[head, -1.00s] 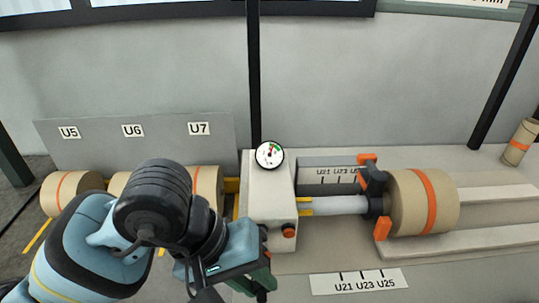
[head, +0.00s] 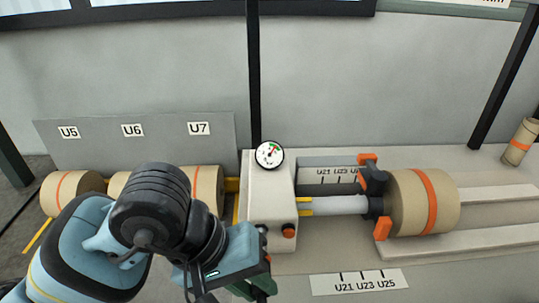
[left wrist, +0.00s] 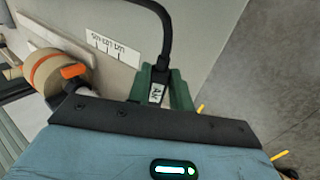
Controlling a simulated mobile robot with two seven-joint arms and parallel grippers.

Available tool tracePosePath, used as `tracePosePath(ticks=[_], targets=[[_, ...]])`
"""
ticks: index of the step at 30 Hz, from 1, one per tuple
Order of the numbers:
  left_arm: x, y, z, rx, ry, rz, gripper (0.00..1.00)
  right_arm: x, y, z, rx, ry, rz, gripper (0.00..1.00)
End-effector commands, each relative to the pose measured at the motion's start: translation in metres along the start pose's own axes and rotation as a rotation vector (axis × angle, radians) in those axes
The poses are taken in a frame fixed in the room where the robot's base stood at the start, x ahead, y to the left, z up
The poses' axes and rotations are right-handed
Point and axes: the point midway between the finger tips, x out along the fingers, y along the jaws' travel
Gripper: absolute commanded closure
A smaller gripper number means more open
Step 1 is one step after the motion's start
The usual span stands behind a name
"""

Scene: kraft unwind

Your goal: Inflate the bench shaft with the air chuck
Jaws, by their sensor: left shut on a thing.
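My left gripper (head: 258,287) is low in the middle of the head view, in front of the white bench box. In the left wrist view its green fingers (left wrist: 160,92) are shut on the air chuck (left wrist: 156,95), which has an AIR label and a black hose. The chuck is mostly hidden in the head view. The grey bench shaft (head: 338,205) runs right from the box (head: 270,210) into a kraft roll (head: 408,200) with an orange band. A small round fitting (head: 262,229) shows on the box front, apart from the gripper. My right gripper is out of view.
A dial gauge (head: 269,155) tops the box; an orange knob (head: 289,231) is on its front. A black and orange clamp (head: 373,178) stands at the roll's left end. Several rolls lie left under a U5, U6, U7 panel (head: 100,131). A marked scale plate (head: 358,281) lies in front.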

Motion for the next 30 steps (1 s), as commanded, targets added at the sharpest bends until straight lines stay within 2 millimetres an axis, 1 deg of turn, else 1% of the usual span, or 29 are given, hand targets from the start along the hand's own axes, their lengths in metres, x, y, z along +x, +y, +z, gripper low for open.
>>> tracePosePath(ticks=[8, 21, 30], targets=[[0.000, 0.000, 0.020, 0.003, 0.000, 0.001, 1.00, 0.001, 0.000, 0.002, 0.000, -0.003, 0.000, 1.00], [0.000, 0.000, 0.049, 0.003, -0.001, 0.001, 1.00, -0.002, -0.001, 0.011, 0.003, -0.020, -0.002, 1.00], [0.000, 0.000, 0.053, 0.000, -0.001, 0.001, 1.00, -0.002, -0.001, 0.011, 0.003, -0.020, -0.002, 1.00]])
